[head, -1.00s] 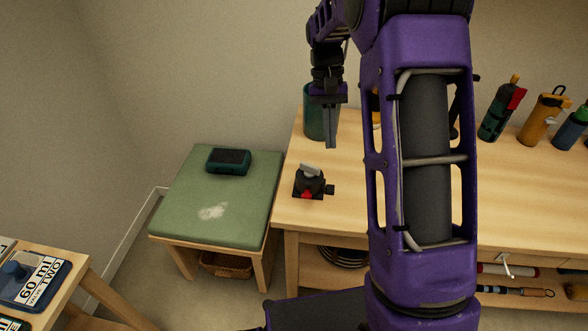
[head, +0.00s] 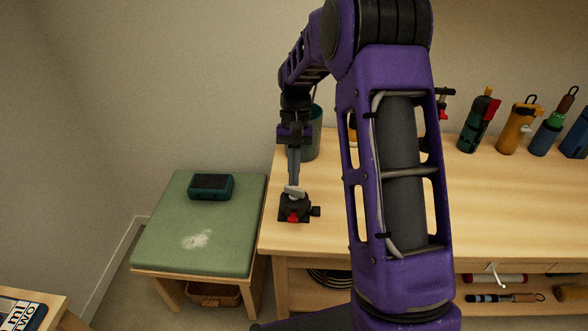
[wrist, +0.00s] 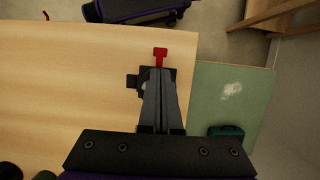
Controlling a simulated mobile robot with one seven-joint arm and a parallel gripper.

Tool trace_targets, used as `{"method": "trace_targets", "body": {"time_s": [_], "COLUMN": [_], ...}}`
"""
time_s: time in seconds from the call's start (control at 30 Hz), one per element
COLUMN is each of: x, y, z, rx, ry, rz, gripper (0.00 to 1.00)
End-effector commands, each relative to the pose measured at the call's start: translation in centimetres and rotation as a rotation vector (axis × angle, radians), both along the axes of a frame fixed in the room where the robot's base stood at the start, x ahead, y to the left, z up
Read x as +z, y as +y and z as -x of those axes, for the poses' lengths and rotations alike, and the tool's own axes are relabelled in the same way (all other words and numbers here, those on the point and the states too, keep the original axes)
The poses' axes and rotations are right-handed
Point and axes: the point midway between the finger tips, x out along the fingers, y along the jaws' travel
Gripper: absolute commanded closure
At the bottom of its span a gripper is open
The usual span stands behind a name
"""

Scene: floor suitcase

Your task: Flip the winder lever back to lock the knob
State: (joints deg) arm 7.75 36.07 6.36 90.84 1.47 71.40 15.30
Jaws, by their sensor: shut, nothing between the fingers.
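The winder (head: 297,212) is a small black block on the left end of the wooden table. It has a pale grey piece on top, a black knob (head: 315,211) on its right side and a red tab (head: 292,217), which looks like the lever, at its front. In the wrist view the red T-shaped tab (wrist: 160,53) sticks out past my fingertips and the side knob (wrist: 132,81) is left of them. My gripper (head: 293,181) is shut and empty, pointing down at the winder's top. I cannot tell whether it touches. My fingers hide most of the winder in the wrist view.
A green-topped stool (head: 165,245) with a dark teal case (head: 211,186) stands left of the table (head: 500,210). A dark green cup (head: 313,140) is behind my gripper. Table space right of the winder is clear.

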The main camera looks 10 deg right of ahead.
Motion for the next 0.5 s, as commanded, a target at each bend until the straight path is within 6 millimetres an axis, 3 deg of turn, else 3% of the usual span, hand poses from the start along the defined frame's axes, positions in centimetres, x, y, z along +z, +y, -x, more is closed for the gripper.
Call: {"method": "trace_targets", "body": {"time_s": [0.2,0.5], "x": [-4.7,-8.4], "y": [0.5,0.9], "z": [1.6,2.8], "rx": [0.0,-0.001], "ry": [0.005,0.001], "rz": [-0.001,0.001], "gripper": [1.0,1.0]}}
